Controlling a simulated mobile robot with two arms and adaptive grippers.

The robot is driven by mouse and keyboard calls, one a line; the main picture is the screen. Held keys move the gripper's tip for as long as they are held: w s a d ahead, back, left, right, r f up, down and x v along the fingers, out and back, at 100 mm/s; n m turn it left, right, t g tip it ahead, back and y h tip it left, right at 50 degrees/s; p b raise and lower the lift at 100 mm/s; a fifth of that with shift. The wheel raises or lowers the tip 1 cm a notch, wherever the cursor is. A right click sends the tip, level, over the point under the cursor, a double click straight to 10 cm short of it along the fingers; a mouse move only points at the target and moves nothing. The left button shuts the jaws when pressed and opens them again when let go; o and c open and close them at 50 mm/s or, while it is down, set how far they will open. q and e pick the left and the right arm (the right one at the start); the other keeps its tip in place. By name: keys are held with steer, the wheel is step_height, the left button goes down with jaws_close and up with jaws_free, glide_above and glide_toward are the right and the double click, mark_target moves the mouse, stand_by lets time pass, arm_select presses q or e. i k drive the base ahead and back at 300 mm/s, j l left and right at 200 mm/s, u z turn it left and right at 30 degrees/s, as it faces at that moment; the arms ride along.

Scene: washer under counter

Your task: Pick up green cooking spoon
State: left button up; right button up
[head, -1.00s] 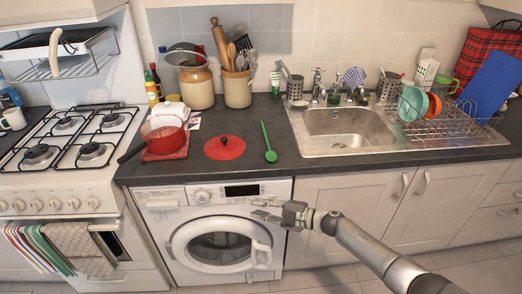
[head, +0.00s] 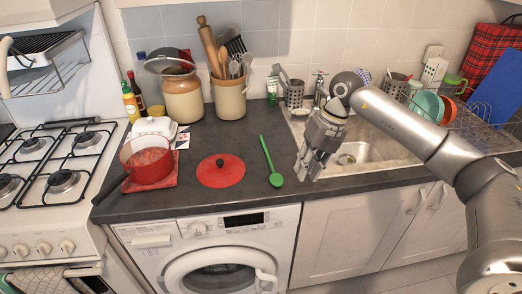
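The green cooking spoon (head: 271,162) lies on the dark counter (head: 232,203), its round head near the front edge and its handle pointing back. My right gripper (head: 307,177) is just right of the spoon's head, above the counter near the sink's left edge, with fingers pointing down. Its fingers are apart, nothing is between them, and it does not appear to touch the spoon. My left gripper is not in view.
A red lid (head: 221,173) lies left of the spoon. A red pan (head: 148,160) sits farther left by the gas hob (head: 62,180). A utensil jar (head: 230,98) stands behind.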

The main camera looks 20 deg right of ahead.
mark_target(276, 179)
steer(key=i, duration=0.9)
